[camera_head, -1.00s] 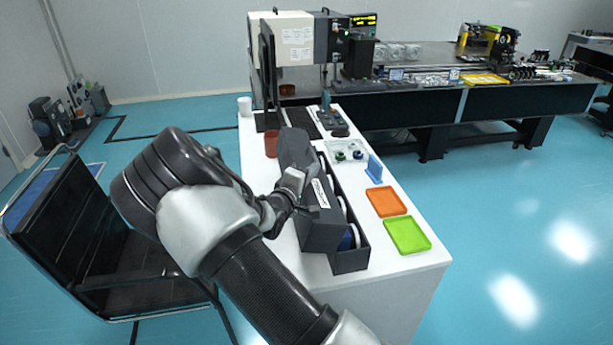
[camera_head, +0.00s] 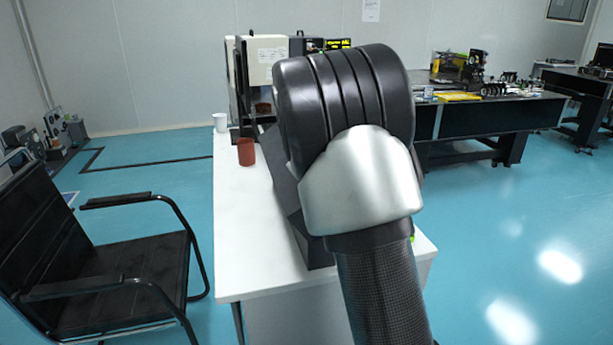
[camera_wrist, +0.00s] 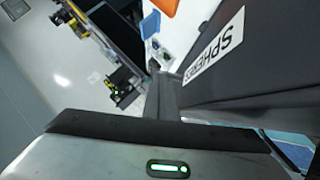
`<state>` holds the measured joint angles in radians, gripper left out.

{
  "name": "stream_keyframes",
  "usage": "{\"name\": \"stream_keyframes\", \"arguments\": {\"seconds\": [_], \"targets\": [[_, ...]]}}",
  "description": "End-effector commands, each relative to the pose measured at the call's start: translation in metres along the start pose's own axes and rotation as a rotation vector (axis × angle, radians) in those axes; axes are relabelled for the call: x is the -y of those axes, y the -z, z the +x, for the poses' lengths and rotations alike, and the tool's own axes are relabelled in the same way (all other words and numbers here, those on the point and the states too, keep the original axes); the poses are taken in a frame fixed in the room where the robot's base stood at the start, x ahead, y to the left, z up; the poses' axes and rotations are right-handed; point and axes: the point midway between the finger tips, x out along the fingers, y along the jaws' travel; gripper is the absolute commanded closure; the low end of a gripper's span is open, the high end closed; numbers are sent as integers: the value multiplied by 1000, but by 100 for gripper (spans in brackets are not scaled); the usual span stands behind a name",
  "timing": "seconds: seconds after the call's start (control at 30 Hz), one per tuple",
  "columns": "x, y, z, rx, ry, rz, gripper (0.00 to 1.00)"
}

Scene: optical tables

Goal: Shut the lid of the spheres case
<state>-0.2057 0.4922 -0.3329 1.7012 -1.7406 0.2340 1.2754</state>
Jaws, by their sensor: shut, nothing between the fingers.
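The spheres case (camera_head: 289,205) is a dark grey box on the white desk. In the head view my arm covers most of it, and only its left side and near lower corner show. In the wrist view its dark lid (camera_wrist: 270,65), with a white label reading SPHERES (camera_wrist: 215,47), fills the right side. My gripper (camera_wrist: 160,80) is shut and empty, its dark fingers right beside the lid's edge; I cannot tell whether they touch. My arm hides the gripper in the head view. The lid's angle and the inside of the case are hidden.
A red-brown cup (camera_head: 246,152) and a white mug (camera_head: 220,122) stand at the desk's left edge. A black armchair (camera_head: 110,270) is left of the desk (camera_head: 250,260). An orange tray (camera_wrist: 164,6) shows in the wrist view. Floor is open at right.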

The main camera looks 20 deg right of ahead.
Motion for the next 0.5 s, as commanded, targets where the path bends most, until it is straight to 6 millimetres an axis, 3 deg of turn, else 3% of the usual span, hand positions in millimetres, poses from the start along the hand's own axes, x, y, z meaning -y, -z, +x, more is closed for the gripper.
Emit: {"name": "stream_keyframes", "arguments": {"seconds": [0.5], "targets": [[-8,-43,35,-3,263,329,100]]}}
